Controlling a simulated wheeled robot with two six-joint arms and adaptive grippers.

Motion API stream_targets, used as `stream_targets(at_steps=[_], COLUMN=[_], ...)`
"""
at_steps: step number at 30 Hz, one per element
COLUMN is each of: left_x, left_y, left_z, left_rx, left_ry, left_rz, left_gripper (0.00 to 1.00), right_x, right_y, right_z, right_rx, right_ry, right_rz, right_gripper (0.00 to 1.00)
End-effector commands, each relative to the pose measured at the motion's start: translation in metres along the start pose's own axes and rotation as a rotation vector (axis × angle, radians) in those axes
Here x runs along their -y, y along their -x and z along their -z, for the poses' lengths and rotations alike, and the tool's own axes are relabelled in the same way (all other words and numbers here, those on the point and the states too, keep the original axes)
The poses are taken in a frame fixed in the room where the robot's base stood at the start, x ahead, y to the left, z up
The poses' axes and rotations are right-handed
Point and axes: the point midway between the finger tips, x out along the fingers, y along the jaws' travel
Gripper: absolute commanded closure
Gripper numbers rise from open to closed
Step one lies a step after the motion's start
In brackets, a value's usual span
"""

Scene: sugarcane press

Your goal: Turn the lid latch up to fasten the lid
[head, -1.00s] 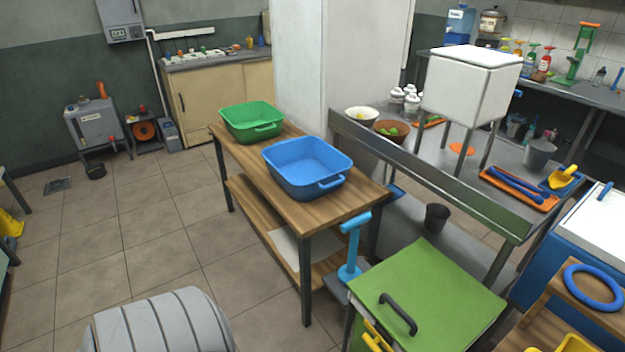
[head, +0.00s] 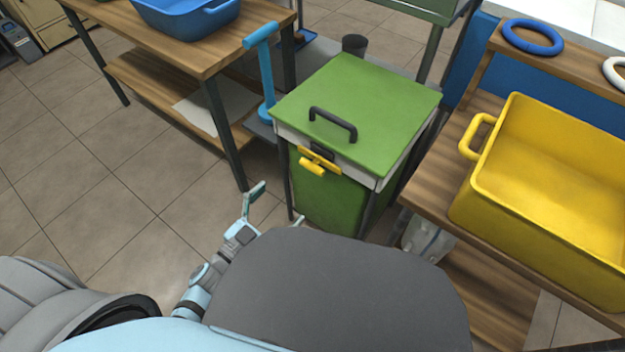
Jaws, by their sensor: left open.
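A green box with a flat green lid (head: 375,115) stands in the middle of the head view. The lid lies closed on it and has a black handle (head: 333,124) on top. The yellow lid latch (head: 315,162) is on the front face just below the lid edge, by a small black bracket. Its yellow bar lies roughly sideways, slightly tilted. My left gripper (head: 275,206) is low in front of the box, open and apart from the latch. Part of it is hidden behind my own grey body. My right gripper is not in view.
A wooden table with a blue tub (head: 187,14) stands at the left, with a light-blue lever (head: 265,75) beside it. A yellow tub (head: 550,185) on a wooden bench stands close to the right of the box. Open tiled floor lies at the left front.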

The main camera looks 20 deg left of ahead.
Motion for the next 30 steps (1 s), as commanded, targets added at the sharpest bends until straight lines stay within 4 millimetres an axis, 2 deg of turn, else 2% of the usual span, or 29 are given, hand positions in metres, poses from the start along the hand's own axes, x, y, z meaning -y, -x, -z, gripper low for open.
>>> stream_targets(at_steps=[5, 9, 15, 20, 27, 28, 30], left_x=[0.002, 0.002, 0.002, 0.002, 0.002, 0.002, 0.002], left_y=[-0.039, -0.081, -0.123, -0.136, -0.138, -0.138, -0.138], left_z=[0.005, 0.004, 0.002, 0.003, 0.004, 0.004, 0.004], left_rx=[-0.004, -0.003, 0.000, 0.003, 0.004, 0.004, 0.004], left_ry=[0.001, 0.001, 0.002, 0.001, 0.002, 0.002, 0.002], left_rz=[0.003, 0.004, 0.004, 0.003, 0.003, 0.004, 0.004], left_gripper=[0.12, 0.12, 0.12, 0.12, 0.12, 0.14, 0.25], right_x=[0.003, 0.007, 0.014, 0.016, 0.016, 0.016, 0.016], right_y=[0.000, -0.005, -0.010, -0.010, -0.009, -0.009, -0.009], right_z=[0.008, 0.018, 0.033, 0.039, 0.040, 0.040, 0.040], right_rx=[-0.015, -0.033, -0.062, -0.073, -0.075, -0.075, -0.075], right_ry=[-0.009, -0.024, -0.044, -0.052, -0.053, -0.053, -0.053], right_rz=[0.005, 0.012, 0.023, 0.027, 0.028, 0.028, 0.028], right_gripper=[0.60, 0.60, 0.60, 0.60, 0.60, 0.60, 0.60])
